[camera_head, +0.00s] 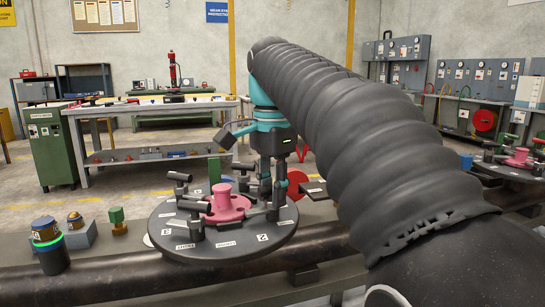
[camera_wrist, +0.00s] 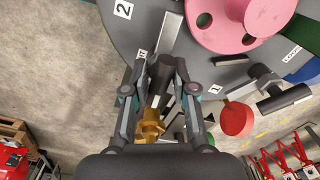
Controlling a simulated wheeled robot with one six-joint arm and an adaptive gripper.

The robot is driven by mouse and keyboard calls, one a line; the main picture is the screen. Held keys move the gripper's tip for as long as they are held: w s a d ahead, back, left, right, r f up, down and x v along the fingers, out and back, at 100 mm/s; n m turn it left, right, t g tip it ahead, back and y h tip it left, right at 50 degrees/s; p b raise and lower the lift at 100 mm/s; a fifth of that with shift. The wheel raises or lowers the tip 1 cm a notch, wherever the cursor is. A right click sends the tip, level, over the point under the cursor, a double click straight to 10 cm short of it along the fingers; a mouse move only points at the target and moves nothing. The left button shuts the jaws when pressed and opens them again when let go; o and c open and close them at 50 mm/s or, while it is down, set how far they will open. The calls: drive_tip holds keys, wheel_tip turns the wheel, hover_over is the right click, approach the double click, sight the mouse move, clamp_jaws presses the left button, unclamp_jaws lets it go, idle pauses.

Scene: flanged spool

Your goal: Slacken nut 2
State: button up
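A dark round plate (camera_head: 223,243) carries a pink flanged spool (camera_head: 222,205) at its middle and several black parts with cylindrical ends around it. Labels, including a 2 (camera_head: 262,237), are on the plate. In the wrist view the label 2 (camera_wrist: 123,9) is at the upper left, and the pink spool (camera_wrist: 215,38) is at the upper right. My gripper (camera_wrist: 161,68) has its fingers on either side of a black cylinder (camera_wrist: 165,72). Whether they touch it is unclear. A brass-coloured part (camera_wrist: 152,126) shows between the fingers, nearer the wrist. Which part is nut 2 is unclear.
A dark pipe (camera_head: 110,279) runs along the front. My arm hides the right-hand middle of the head view.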

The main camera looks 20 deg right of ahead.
drive_tip(key=shift+f+n, duration=0.2)
drive_tip(key=shift+n, duration=0.4)
drive_tip(key=shift+r+n+p, duration=0.35)
drive_tip(key=shift+n, duration=0.75)
drive_tip(key=n, duration=0.3)
drive_tip(key=shift+f, duration=0.15)
drive_tip(key=n, duration=0.4)
drive_tip(key=shift+m, duration=1.2)
wheel_tip(320, 180, up, 6)
drive_tip(key=shift+f, duration=0.1)
drive_tip(key=shift+r, duration=0.5)
